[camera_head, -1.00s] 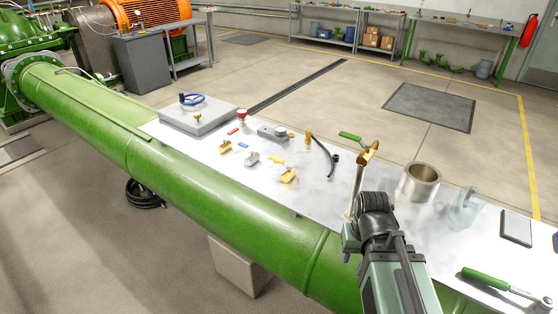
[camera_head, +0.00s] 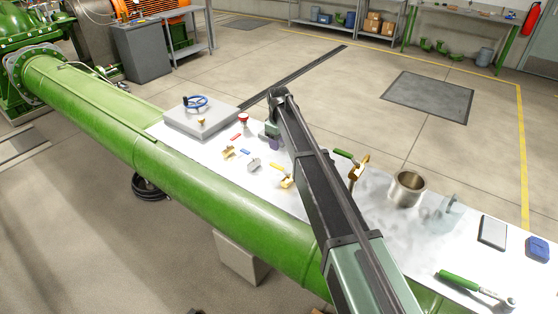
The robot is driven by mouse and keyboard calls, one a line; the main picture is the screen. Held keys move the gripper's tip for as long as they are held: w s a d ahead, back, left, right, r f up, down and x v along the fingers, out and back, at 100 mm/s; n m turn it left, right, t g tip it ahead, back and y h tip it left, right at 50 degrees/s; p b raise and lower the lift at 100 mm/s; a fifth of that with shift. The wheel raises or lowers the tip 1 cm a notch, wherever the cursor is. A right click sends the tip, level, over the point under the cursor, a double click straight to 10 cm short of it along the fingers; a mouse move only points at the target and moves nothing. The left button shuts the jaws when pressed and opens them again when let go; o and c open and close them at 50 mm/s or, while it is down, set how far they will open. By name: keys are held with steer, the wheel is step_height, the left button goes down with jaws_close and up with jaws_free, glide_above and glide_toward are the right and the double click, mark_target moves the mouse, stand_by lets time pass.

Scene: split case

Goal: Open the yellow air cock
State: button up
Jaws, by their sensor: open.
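The yellow air cock is a small brass valve (camera_head: 287,183) with a yellow lever (camera_head: 276,168). It lies on the white bench top, just left of my arm. Similar small brass valves lie to its left, one with a red lever (camera_head: 236,137) and one with a blue lever (camera_head: 245,152). My gripper (camera_head: 275,144) is at the far end of the arm, above and behind the yellow cock in the picture and apart from it. It is small and partly hidden by my arm; it is open, with nothing seen in it.
A grey plate with a blue handwheel (camera_head: 195,102) stands at the left end. A red knob (camera_head: 243,119) is near my gripper. Right of my arm stand a green-levered brass valve (camera_head: 357,170), a metal cup (camera_head: 408,189) and a clear part (camera_head: 447,207). A green-handled wrench (camera_head: 476,287) lies front right.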

mark_target(279, 166)
step_height(279, 166, down, 11)
steer(key=b, duration=1.1)
steer(key=shift+f, duration=0.15)
steer(key=shift+r, duration=0.2)
jaws_close()
